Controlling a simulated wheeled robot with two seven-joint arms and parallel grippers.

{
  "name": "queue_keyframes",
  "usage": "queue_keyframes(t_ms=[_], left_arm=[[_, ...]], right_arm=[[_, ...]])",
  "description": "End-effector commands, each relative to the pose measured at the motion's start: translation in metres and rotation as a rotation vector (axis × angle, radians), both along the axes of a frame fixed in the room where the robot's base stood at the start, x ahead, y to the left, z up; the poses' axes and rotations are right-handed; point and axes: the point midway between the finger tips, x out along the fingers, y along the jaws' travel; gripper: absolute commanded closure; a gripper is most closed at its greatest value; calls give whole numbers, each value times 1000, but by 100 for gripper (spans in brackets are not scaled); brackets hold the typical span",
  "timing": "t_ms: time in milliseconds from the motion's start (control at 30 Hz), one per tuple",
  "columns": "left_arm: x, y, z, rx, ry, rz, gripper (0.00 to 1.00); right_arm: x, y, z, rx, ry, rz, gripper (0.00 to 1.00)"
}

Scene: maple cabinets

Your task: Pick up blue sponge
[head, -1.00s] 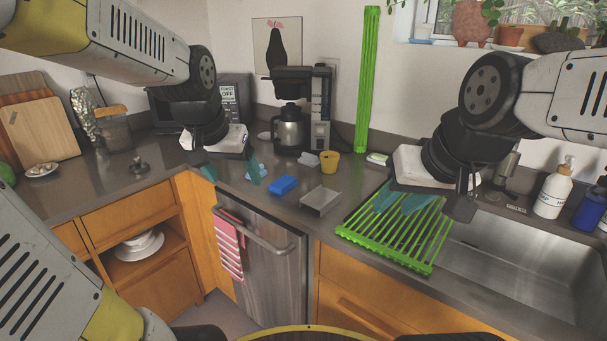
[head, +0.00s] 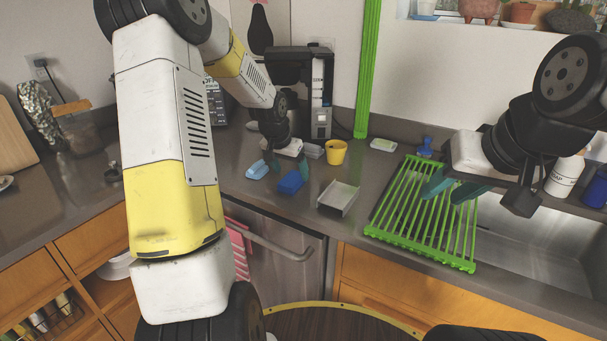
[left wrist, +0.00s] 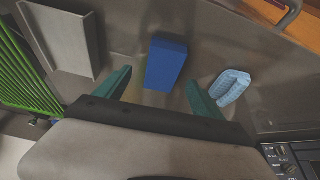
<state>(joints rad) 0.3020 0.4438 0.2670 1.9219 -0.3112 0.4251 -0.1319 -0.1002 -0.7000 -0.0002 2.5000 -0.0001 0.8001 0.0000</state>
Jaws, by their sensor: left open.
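The blue sponge (head: 290,183) lies on the grey counter, in front of the coffee maker. It also shows in the left wrist view as a deep blue block (left wrist: 166,64). My left gripper (head: 287,167) is open and empty, just behind and above the sponge. In the left wrist view its two teal fingers (left wrist: 158,86) are apart, with the near end of the sponge lined up between them. I cannot tell the exact height gap. My right gripper (head: 452,188) is open and empty over the green rack.
A light blue item (head: 257,170) lies left of the sponge, close to one left finger. A yellow cup (head: 336,152) and a grey metal tray (head: 338,198) stand to the right. The green drying rack (head: 425,232) lies beside the sink (head: 515,245).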

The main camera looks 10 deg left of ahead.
Motion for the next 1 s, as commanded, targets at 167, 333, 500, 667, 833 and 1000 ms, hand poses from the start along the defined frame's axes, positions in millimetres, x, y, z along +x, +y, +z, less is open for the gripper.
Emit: queue_keyframes(t_ms=[167, 333, 500, 667, 833, 1000], left_arm=[[10, 1, -27, -1, 3, -1, 22], [15, 0, -38, -1, 1, 1, 22], [15, 0, -38, 0, 1, 2, 22], [15, 0, -38, 0, 1, 1, 22], [15, 0, -40, -1, 1, 1, 22], [15, 0, -42, -1, 1, 1, 22]], right_arm=[[0, 0, 0, 0, 0, 0, 64], [0, 0, 0, 0, 0, 0, 64], [0, 0, 0, 0, 0, 0, 64], [0, 0, 0, 0, 0, 0, 64], [0, 0, 0, 0, 0, 0, 64], [0, 0, 0, 0, 0, 0, 64]])
